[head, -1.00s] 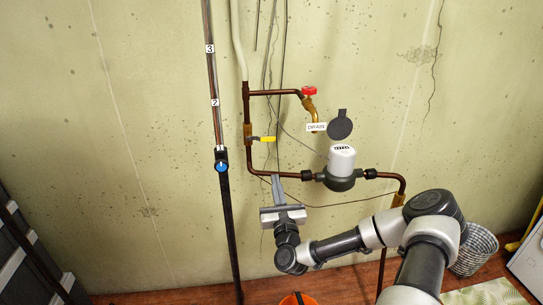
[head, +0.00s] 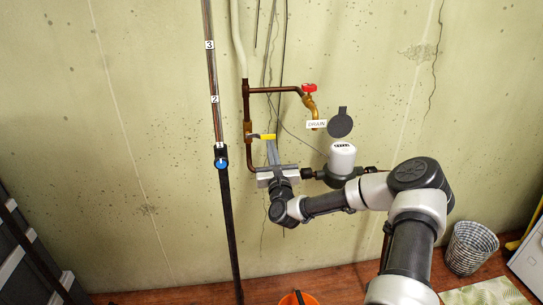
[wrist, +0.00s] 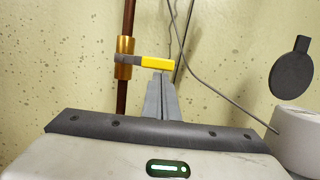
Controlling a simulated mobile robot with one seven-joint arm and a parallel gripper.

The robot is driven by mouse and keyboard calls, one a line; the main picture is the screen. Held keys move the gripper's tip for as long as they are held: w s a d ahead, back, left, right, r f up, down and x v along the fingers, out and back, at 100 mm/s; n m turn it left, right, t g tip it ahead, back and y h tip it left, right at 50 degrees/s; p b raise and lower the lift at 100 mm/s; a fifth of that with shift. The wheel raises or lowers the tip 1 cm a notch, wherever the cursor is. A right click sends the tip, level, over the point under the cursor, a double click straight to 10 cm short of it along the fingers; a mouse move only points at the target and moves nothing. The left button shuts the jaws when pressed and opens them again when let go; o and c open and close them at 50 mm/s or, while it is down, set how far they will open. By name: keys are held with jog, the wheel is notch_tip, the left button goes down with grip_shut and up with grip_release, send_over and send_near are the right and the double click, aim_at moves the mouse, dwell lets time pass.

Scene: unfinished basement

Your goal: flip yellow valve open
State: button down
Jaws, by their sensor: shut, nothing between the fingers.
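The yellow valve handle (head: 268,137) sticks out sideways to the right from a brass valve body (head: 248,131) on the vertical copper pipe. In the wrist view the yellow handle (wrist: 156,64) lies across the picture, level, with the brass body (wrist: 125,58) at its left. My gripper (head: 271,146) is shut and empty. Its fingertips are just below the handle in the head view. In the wrist view the closed fingers (wrist: 162,80) point up at the handle's right part; I cannot tell whether they touch it.
A red-handled drain tap (head: 309,88) is up and right. A white-topped water meter (head: 342,158) with its raised dark lid (head: 340,123) stands right of my gripper. A black pole with a blue knob (head: 221,163) is at left. Thin cables hang behind.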

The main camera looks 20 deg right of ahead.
aim_at(273, 135)
jog(key=shift+d+r+n, duration=0.15)
jog(key=shift+r+n, duration=0.15)
jog(key=shift+n, duration=0.3)
jog(key=r+n+y, duration=0.1)
jog(key=n, duration=0.1)
jog(key=r+n, duration=0.1)
jog(key=n, duration=0.1)
jog(key=shift+d+r+n+y, duration=0.2)
jog(key=shift+r+n+y, duration=0.1)
jog(key=shift+r+y, duration=0.1)
jog(key=r+n, duration=0.1)
jog(key=n+y, duration=0.1)
jog(key=n, duration=0.1)
jog(key=shift+a+r, duration=0.1)
jog(key=shift+r, duration=0.25)
jog(key=a+r+n+g+y+p, duration=0.2)
jog(key=a+r+n, duration=0.2)
jog(key=n, duration=0.8)
jog(key=shift+w+a+r+g, duration=0.3)
jog(key=shift+w+a+r, duration=0.1)
jog(key=shift+r, duration=0.2)
jog(key=shift+n, duration=0.3)
jog(key=shift+d, duration=0.1)
